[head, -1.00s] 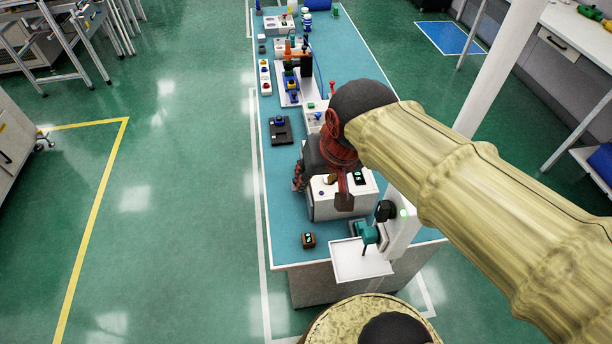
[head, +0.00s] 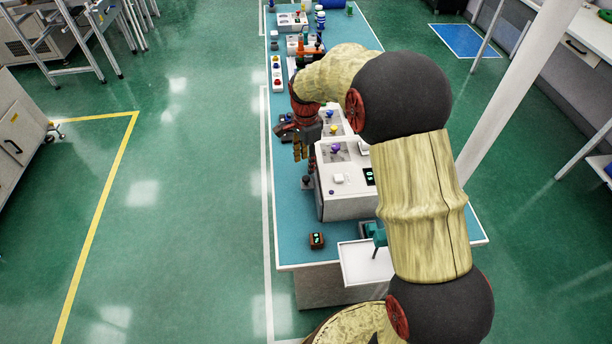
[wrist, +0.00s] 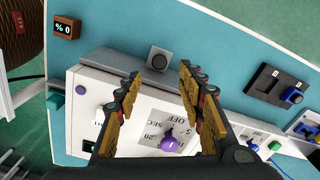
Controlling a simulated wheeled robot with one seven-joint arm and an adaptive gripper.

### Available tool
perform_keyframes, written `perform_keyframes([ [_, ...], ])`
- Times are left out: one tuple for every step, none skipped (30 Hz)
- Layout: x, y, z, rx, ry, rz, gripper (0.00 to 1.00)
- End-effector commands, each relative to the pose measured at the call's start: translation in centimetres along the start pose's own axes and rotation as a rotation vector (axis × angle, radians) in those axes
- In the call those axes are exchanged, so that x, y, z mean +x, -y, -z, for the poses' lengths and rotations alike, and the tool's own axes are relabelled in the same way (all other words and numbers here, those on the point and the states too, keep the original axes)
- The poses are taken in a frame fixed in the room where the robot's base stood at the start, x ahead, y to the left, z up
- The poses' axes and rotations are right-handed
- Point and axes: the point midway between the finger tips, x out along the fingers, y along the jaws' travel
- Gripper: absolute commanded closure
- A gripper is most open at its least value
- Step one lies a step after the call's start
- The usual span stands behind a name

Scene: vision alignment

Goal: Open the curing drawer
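The curing unit is a white box (head: 345,195) on the teal bench, with a purple knob on its top face. The wrist view shows its white panel (wrist: 95,88) with the purple knob (wrist: 172,144) and time marks. Along its side runs a grey face (wrist: 115,62). A small grey block with a round dark knob (wrist: 158,60) sticks out there; it looks like the drawer's handle, and the drawer looks shut. My gripper (wrist: 161,73) is open and empty, its yellow fingertips apart on either side below that knob. In the head view my gripper (head: 300,150) hangs beside the box's far left corner.
A small brown display box (head: 317,240) stands on the bench near the front edge, with a white tray (head: 365,264) to its right. A black block with a blue knob (wrist: 292,95) and other stations stand farther along the bench. The floor left of the bench is clear.

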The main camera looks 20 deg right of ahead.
Motion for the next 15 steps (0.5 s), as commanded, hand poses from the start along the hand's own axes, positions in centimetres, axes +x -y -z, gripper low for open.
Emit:
perform_keyframes([
  [0.7, 0.0, 0.0, 0.003, 0.001, -0.003, 0.61],
  [1.1, 0.0, 0.0, 0.003, 0.001, -0.003, 0.61],
  [1.6, -0.1, 0.0, 0.002, 0.001, -0.003, 0.61],
  [2.1, -0.1, 0.0, 0.002, 0.001, -0.003, 0.61],
  [2.6, -0.1, 0.0, 0.002, 0.001, -0.004, 0.61],
  [3.3, -0.1, 0.0, 0.001, 0.001, -0.005, 0.61],
  [3.8, -0.1, 0.0, 0.001, 0.001, -0.004, 0.61],
  [4.2, -0.1, 0.0, 0.001, 0.001, -0.003, 0.61],
  [4.8, -0.1, 0.0, 0.001, 0.001, -0.003, 0.61],
  [5.2, -0.1, 0.0, 0.000, 0.001, -0.003, 0.61],
  [5.5, -0.1, 0.0, 0.000, 0.001, -0.002, 0.61],
  [6.0, -0.1, 0.0, 0.000, 0.000, -0.002, 0.61],
  [6.3, -0.1, 0.0, 0.000, 0.000, -0.001, 0.61],
  [6.6, -0.1, 0.0, 0.000, 0.000, -0.002, 0.61],
  [6.9, -0.1, 0.0, 0.000, 0.000, -0.002, 0.61],
])
